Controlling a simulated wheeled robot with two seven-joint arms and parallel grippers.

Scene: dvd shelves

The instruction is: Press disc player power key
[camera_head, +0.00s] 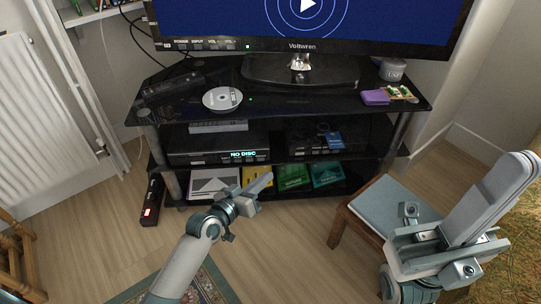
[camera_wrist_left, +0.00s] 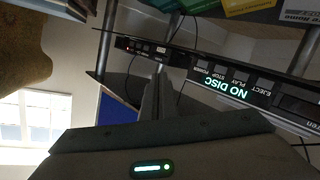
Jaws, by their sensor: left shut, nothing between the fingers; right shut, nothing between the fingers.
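The disc player (camera_head: 220,157) is a black box on the middle shelf of the TV stand, with a lit NO DISC display. In the left wrist view it shows upside down, and its power key (camera_wrist_left: 201,69) sits in a row with stop/play and eject keys. My left gripper (camera_head: 268,178) is shut and empty, in front of and below the player in the head view. Its fingers (camera_wrist_left: 158,85) show to the left of the keys in the wrist view; contact is not visible. My right gripper (camera_head: 523,162) is shut and empty at the far right.
A TV (camera_head: 310,25) stands on the glass top shelf with a disc (camera_head: 222,98) and a purple case (camera_head: 375,97). Another black device (camera_head: 310,146) is right of the player. Cases lie on the bottom shelf.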

